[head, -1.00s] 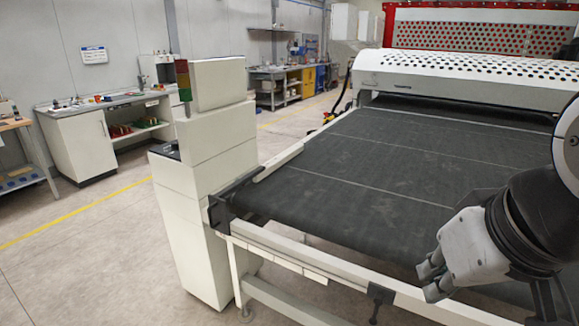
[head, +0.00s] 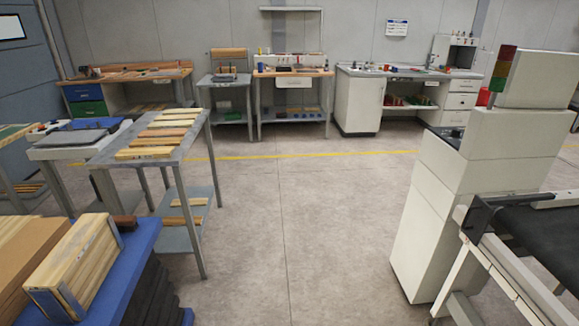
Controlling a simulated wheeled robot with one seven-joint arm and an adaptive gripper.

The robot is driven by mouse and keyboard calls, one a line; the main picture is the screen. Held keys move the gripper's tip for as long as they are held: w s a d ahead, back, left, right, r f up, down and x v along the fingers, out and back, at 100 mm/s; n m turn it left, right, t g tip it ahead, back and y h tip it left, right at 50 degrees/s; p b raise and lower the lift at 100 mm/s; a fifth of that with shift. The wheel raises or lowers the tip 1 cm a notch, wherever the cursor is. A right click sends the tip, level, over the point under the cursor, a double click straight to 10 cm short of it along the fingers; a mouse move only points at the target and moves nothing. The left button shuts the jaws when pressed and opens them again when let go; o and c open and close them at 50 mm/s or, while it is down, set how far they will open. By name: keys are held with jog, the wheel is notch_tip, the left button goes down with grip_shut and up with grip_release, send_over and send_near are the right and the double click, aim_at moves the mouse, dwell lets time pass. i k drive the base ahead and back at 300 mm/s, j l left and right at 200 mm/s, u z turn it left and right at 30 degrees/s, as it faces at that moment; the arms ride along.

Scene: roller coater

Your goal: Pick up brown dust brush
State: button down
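No object in the head view can be clearly made out as the brown dust brush. A small brown object (head: 125,222) lies on the blue-topped stand (head: 143,243) at lower left, just behind a bundle of light wood strips (head: 75,265). It is partly hidden and too small to identify. My gripper is not in view.
A grey table (head: 188,150) with wooden slats stands behind the blue stand. Workbenches (head: 290,74) line the back wall. A white machine cabinet (head: 440,215) and dark conveyor belt (head: 545,235) are at right. The central floor (head: 300,220) is clear.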

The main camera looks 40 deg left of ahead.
aim_at(121, 222)
jog(key=u, duration=2.75)
jog(key=z, duration=3.2)
jog(key=u, duration=3)
